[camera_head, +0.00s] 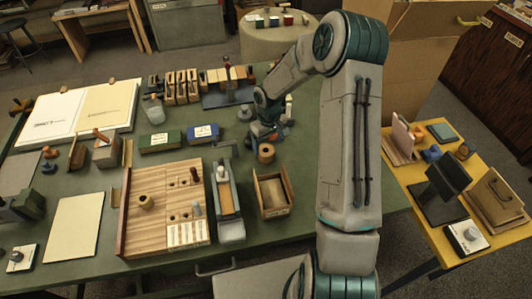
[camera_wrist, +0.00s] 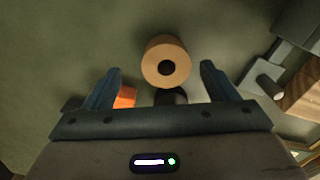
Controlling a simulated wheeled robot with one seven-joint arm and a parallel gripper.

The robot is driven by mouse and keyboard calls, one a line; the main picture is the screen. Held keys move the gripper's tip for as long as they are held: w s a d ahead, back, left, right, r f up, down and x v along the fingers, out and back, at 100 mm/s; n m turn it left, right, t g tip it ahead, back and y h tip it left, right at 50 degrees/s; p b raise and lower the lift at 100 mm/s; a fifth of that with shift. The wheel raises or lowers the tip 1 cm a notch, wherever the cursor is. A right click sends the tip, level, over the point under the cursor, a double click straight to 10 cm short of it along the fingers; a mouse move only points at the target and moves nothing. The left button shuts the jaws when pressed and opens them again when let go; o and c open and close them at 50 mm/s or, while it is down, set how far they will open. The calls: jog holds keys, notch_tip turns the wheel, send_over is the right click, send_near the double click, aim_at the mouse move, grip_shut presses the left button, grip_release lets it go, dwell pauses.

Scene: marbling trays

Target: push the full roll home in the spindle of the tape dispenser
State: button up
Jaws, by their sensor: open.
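A tan roll (camera_head: 266,153) with a dark centre hole stands on the green table, just in front of my gripper (camera_head: 265,135). In the wrist view the roll (camera_wrist: 166,54) lies ahead of my fingertips (camera_wrist: 159,72), roughly centred between them; the fingers are open and not closed on it. Left of the roll in the head view is a long grey-teal fixture (camera_head: 228,195), which looks like the tape dispenser. A grey part with a short peg (camera_wrist: 265,80) shows at the right of the wrist view; I cannot tell whether it is the spindle.
An open wooden box (camera_head: 272,194) stands nearer the table's front edge.

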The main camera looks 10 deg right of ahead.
aim_at(266, 151)
jog(key=f, duration=0.2)
jog(key=a+f+p, duration=0.1)
jog(key=shift+w+f, duration=0.2)
jog(key=shift+f, duration=0.8)
jog(key=c, duration=1.1)
